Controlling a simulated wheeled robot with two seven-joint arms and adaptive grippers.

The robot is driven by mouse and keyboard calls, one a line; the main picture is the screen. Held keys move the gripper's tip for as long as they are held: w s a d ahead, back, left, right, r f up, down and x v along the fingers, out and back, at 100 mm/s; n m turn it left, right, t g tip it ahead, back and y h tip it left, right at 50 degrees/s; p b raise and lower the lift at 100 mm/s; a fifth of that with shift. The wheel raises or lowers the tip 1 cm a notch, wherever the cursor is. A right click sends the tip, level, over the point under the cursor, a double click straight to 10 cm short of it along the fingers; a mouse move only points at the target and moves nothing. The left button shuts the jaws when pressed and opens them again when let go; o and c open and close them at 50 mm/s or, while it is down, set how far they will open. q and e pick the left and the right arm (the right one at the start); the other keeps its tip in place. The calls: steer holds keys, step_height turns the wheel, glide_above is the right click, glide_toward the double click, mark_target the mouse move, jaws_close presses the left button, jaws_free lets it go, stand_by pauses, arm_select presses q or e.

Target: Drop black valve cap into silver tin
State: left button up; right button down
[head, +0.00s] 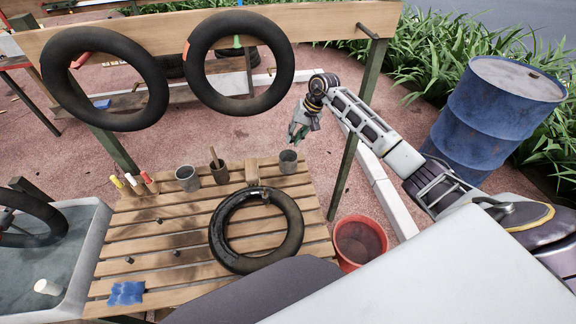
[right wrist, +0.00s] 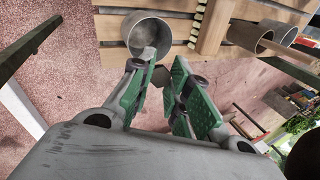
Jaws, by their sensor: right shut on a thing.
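My right gripper (head: 298,132) is above and beyond the back right corner of the slatted bench, close to a silver tin (head: 288,161). In the right wrist view the green-padded fingers (right wrist: 167,82) are closed on a small dark thing, apparently the black valve cap, mostly hidden between the pads. The open mouth of the silver tin (right wrist: 148,35) lies just past the fingertips there. Another grey tin (head: 187,178) stands farther left on the bench. My left gripper is not in view.
A brown tin (head: 219,172) with a brush stands between the tins. A tyre (head: 257,228), a blue sponge (head: 126,293) and several small dark pieces lie on the bench (head: 190,228). A red bucket (head: 360,242) and a blue drum (head: 490,115) stand right. Two tyres hang above.

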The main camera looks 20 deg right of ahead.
steer(key=shift+f, duration=0.85)
steer(key=c, duration=1.3)
jaws_free()
steer(key=shift+r, duration=0.15)
steer(key=shift+v, duration=5.85)
steer(key=shift+s, duration=0.1)
